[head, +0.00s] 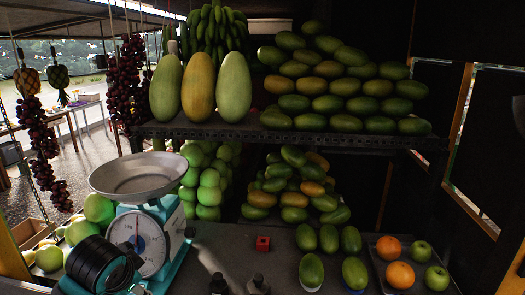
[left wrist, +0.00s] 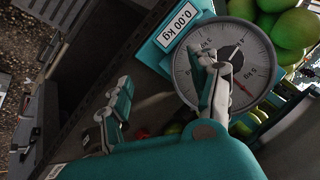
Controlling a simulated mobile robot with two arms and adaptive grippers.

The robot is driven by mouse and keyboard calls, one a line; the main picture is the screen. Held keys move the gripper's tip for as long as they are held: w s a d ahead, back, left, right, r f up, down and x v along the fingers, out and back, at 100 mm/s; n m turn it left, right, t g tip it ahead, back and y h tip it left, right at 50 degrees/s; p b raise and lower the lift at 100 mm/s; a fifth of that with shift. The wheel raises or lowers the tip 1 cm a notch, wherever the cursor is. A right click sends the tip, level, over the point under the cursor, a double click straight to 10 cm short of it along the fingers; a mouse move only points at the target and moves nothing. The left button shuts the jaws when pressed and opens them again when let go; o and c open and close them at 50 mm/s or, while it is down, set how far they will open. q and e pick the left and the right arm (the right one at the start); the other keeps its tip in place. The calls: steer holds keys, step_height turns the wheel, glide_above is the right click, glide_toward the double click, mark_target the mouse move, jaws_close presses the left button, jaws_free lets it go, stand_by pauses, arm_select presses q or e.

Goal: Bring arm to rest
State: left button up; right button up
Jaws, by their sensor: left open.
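My left arm (head: 100,268) comes in at the lower left of the head view, its black ringed wrist in front of the scale. In the left wrist view my left gripper (left wrist: 165,95) is open, its two fingers wide apart with nothing held between them. One finger overlaps the dial of the teal scale (left wrist: 183,32); whether it touches cannot be told. In the head view the scale (head: 175,235) stands just behind the arm, with an empty metal pan (head: 140,175) on top.
Green fruits (head: 100,208) lie left of the scale. A tray (head: 378,278) with two oranges and two green apples is at the right, beside several mangoes (head: 311,270). A loaded shelf (head: 290,137) hangs above; red bunches (head: 125,85) hang left.

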arm_select(q)
steer(key=s+d+f+n+g+h, duration=0.1)
steer(key=s+d+f, duration=0.35)
steer(key=f, duration=0.25)
steer(key=s+d+f+g+h, duration=0.1)
steer(key=s+d+f, duration=0.2)
steer(key=s+f, duration=0.3)
steer(key=s+d+f+n+g, duration=0.1)
steer(key=s+f+n, duration=0.15)
steer(key=s, duration=0.55)
steer(key=s+d+f+n, duration=0.1)
steer(key=s+f, duration=0.3)
steer(key=s, duration=0.3)
step_height(320, 180, down, 31)
steer(key=g+b, duration=0.1)
steer(key=b, duration=0.6)
steer(key=s+a+f+b, duration=0.1)
steer(key=s+f+b, duration=0.2)
steer(key=s+f, duration=0.6)
steer(key=s+a+f+g+b, duration=0.1)
steer(key=s+f+b, duration=0.3)
steer(key=s+f, duration=0.5)
step_height(320, 180, down, 8)
steer(key=shift+a+r+m+g, duration=0.1)
steer(key=shift+a+m+g, duration=0.2)
steer(key=shift+m, duration=0.05)
